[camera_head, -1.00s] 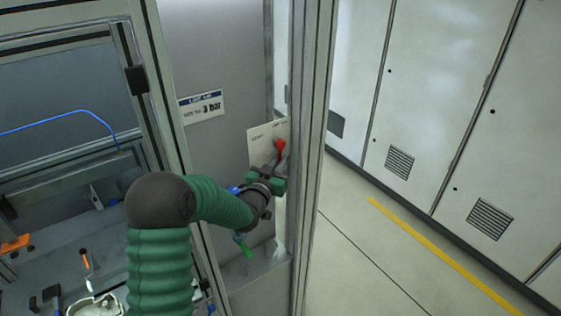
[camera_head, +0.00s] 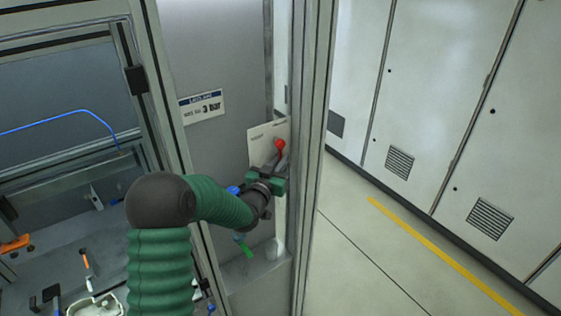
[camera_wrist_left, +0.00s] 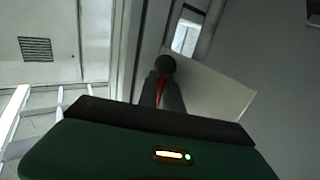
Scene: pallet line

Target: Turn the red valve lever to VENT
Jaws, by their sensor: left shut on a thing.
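The red valve lever (camera_head: 280,144) is on the panel inside the cabinet frame; its round red knob shows at the top. A white label plate (camera_head: 262,140) is behind it; its lettering is too small to read. My left gripper (camera_head: 278,162) is shut on the lever just below the knob, and its fingers hide most of the shaft. In the left wrist view a red strip of the lever (camera_wrist_left: 160,92) shows between the grey fingers, with a dark round knob above. My right gripper is not in view.
A "3 bar" sign (camera_head: 201,107) is on the grey panel left of the lever. A metal frame post (camera_head: 311,180) stands close on the right. A green-handled part (camera_head: 246,250) hangs below the gripper. Open floor and white cabinets (camera_head: 440,90) lie farther right.

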